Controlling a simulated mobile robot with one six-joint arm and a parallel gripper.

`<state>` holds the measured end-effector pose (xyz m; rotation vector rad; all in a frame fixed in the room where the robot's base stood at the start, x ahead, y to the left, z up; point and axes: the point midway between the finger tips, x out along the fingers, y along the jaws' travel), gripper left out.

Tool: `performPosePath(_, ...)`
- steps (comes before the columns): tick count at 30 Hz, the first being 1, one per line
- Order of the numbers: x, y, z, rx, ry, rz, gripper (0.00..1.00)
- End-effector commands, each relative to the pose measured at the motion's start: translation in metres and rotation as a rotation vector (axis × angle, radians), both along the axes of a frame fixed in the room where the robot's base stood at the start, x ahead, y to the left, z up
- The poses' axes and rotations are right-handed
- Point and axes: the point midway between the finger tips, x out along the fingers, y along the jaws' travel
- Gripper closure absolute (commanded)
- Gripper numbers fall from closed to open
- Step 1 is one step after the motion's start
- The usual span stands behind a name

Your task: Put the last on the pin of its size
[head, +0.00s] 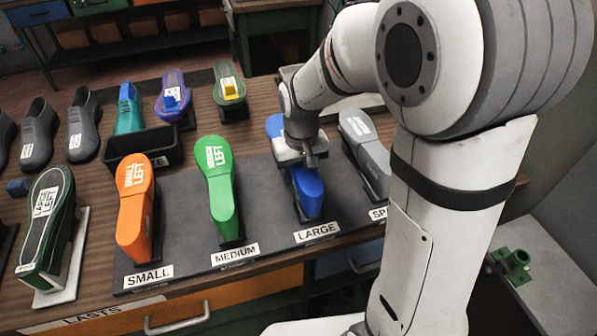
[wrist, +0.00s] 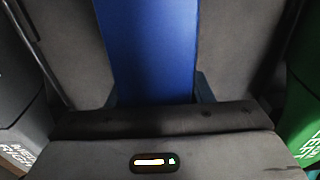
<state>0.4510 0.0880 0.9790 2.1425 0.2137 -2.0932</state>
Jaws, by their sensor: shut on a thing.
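My gripper (head: 302,160) is shut on a blue last (head: 308,192) at the spot with the LARGE label (head: 317,232). In the wrist view the blue last (wrist: 150,50) fills the gap between my two fingers (wrist: 155,85). The last's lower end is close to a dark base on the mat; I cannot tell whether it is seated on the pin, which is hidden. An orange SMALL LEFT last (head: 135,205) stands at SMALL, and a green MEDIUM LEFT last (head: 216,180) stands at MEDIUM.
A grey last (head: 366,145) stands close on the right at the partly hidden SPARE label. A dark green LARGE LEFT shoe form (head: 46,232) is at far left. A black bin (head: 150,150) and several lasts stand behind. Bare mat (head: 265,215) lies between MEDIUM and LARGE.

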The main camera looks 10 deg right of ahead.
Motion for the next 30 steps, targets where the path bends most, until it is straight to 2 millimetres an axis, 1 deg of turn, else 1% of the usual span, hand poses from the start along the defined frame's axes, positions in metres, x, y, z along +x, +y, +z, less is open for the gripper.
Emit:
performPosePath(8, 0.0, 0.0, -0.004, 0.0, -0.002, 0.001, 0.86)
performPosePath(9, 0.0, 0.0, -0.003, 0.0, -0.002, 0.001, 0.51)
performPosePath(17, 0.0, 0.001, -0.003, 0.0, -0.001, 0.001, 0.3)
performPosePath(18, 0.0, 0.001, -0.003, 0.0, -0.001, 0.001, 0.28)
performPosePath(25, 0.0, 0.001, -0.003, 0.0, 0.001, 0.001, 0.28)
performPosePath(28, 0.0, 0.001, 0.006, 0.001, -0.003, 0.001, 0.28)
performPosePath(30, 0.0, 0.001, 0.016, 0.001, -0.005, 0.001, 0.28)
